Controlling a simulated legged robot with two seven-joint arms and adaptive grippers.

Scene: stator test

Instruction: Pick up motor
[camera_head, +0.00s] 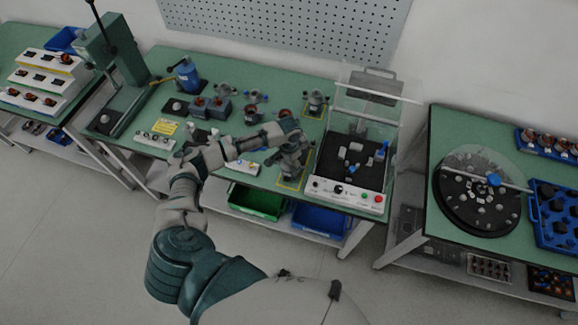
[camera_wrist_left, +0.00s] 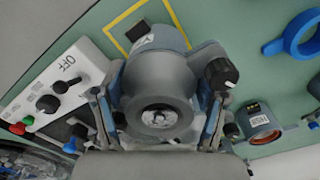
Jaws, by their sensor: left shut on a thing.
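I cannot tell whether the motor touches the bench. Another motor-like part (camera_head: 316,100) stands in a second yellow outline farther back. My right gripper is not in view.
A tester with a clear raised lid (camera_head: 372,105) and a white control panel (camera_head: 345,194) stands just right of my gripper. A blue ring (camera_wrist_left: 298,35) lies nearby. Another bench holds a round turntable (camera_head: 478,195).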

